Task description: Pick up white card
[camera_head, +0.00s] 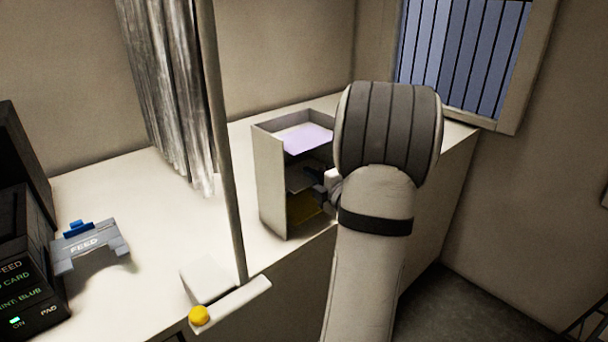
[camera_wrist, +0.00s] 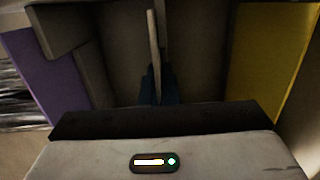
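The white card shows in the wrist view as a thin pale strip (camera_wrist: 153,50), seen nearly edge-on, in the middle compartment of the rack. In the head view a pale sheet (camera_head: 298,181) shows at that level, partly hidden by my gripper. My gripper (camera_head: 322,188) is at the rack's open front, at middle height. In the wrist view its dark blue fingers (camera_wrist: 160,88) are close together, one on each side of the strip, and look shut on the card. The exact contact is dark and hard to see.
The rack (camera_head: 270,185) stands on the white counter (camera_head: 130,195). A lilac card (camera_head: 307,139) lies in its top compartment and a yellow card (camera_head: 304,207) in its bottom one. A grey FEED piece (camera_head: 90,247) and a black machine (camera_head: 25,270) are at left. A thin pole (camera_head: 226,150) stands left of the rack.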

